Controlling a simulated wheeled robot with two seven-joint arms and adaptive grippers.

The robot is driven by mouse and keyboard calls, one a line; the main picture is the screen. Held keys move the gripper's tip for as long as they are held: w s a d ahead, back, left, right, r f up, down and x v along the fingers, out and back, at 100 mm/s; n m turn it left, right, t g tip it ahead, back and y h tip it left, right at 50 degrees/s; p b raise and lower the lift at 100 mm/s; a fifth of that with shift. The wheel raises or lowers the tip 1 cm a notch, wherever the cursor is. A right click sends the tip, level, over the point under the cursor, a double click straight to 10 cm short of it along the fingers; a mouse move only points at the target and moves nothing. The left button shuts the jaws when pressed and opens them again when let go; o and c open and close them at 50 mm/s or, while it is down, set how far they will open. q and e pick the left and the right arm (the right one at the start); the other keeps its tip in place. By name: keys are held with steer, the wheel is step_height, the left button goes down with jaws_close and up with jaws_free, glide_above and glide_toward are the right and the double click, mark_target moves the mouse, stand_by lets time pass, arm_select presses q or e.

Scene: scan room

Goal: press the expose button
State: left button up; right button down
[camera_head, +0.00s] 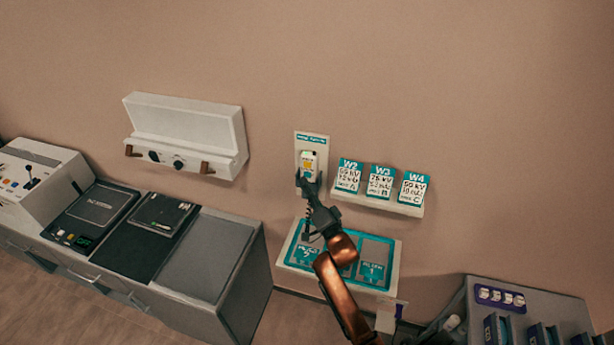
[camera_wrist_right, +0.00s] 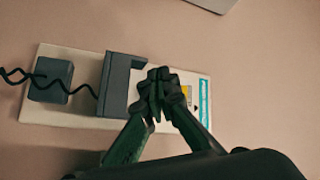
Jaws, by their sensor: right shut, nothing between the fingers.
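A pale plate (camera_head: 312,140) with a teal label at its top is mounted on the wall; it also shows in the right wrist view (camera_wrist_right: 86,68). On it is a light unit with a yellow label (camera_head: 309,160). The wrist view shows a grey bracket (camera_wrist_right: 121,75) and a dark box (camera_wrist_right: 50,82) with a coiled cord. My right gripper (camera_head: 310,182) is shut and empty, its fingertips over the plate beside the bracket (camera_wrist_right: 158,75). The fingers cover part of the plate, and I cannot make out the button or whether they touch it. My left gripper is not in view.
A wall shelf (camera_head: 376,204) with cards W2, W3 and W4 is right of the plate. A teal-and-white tray unit (camera_head: 284,254) lies below, behind my right arm. An open white wall box (camera_head: 186,125) and a console counter (camera_head: 205,258) are to the left.

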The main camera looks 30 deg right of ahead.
steer(key=shift+w+d, duration=0.1)
steer(key=shift+d, duration=0.05)
stand_by(0.8)
steer(key=shift+w+d, duration=0.15)
steer(key=shift+d, duration=0.05)
steer(key=shift+w+d+p, duration=0.3)
steer(key=shift+d+p, duration=0.05)
stand_by(0.8)
stand_by(0.4)
steer(key=shift+s+a+p, duration=0.55)
steer(key=shift+s+a, duration=0.05)
steer(key=shift+a, duration=0.1)
